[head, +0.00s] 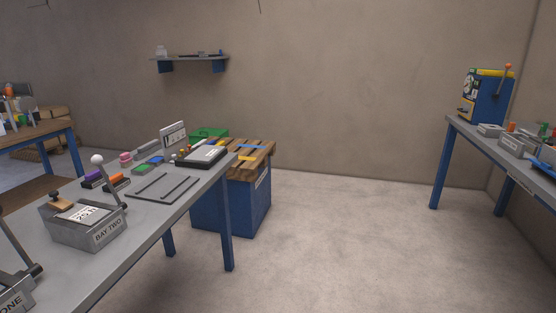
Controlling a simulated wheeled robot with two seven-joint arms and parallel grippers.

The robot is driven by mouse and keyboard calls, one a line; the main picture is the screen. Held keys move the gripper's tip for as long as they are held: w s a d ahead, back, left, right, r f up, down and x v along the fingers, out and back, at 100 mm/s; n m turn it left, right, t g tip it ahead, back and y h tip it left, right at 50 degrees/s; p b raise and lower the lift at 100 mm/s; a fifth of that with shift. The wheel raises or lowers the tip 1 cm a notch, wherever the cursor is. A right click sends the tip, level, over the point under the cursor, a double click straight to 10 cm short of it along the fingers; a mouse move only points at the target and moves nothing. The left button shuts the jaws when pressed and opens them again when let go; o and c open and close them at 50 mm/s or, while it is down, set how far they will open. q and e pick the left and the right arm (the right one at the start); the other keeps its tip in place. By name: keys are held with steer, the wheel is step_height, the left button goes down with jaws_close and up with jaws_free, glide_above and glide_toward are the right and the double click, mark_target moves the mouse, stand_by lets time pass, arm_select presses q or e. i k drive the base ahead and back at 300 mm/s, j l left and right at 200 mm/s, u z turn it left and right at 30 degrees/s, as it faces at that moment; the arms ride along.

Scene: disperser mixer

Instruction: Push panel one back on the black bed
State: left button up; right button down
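No panel that I can read as panel one shows in the head view. A black flat base with a pale panel on top (207,152) lies at the far end of the grey table; it may be the black bed, but I cannot tell. A grey plate with two dark rails (163,187) lies nearer, on the same table. A grey box labelled BAY TWO (85,228) stands closer, with a white-knobbed lever beside it. A box whose label ends in ONE (14,298) is cut off at the lower left corner. Neither of my grippers is in view.
The grey table (142,238) runs along the left. A blue bench with a wooden top (243,200) stands behind its far end. A right table (490,142) holds a blue machine (487,94) and grey boxes. The floor (340,240) between is clear.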

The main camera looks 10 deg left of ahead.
mark_target(205, 154)
steer(key=i+l+u, duration=0.15)
steer(key=i, duration=0.6)
steer(key=i+l+u, duration=0.15)
steer(key=i, duration=0.6)
steer(key=i+l+u, duration=0.1)
steer(key=i+u, duration=0.3)
steer(key=i+l+u, duration=0.2)
steer(key=u, duration=0.2)
steer(key=i+l+u, duration=0.25)
steer(key=u, duration=0.15)
steer(key=i+l+u, duration=0.25)
steer(key=l+u, duration=0.2)
steer(key=i+l+u, duration=0.15)
steer(key=l+u, duration=0.25)
steer(key=j, duration=0.05)
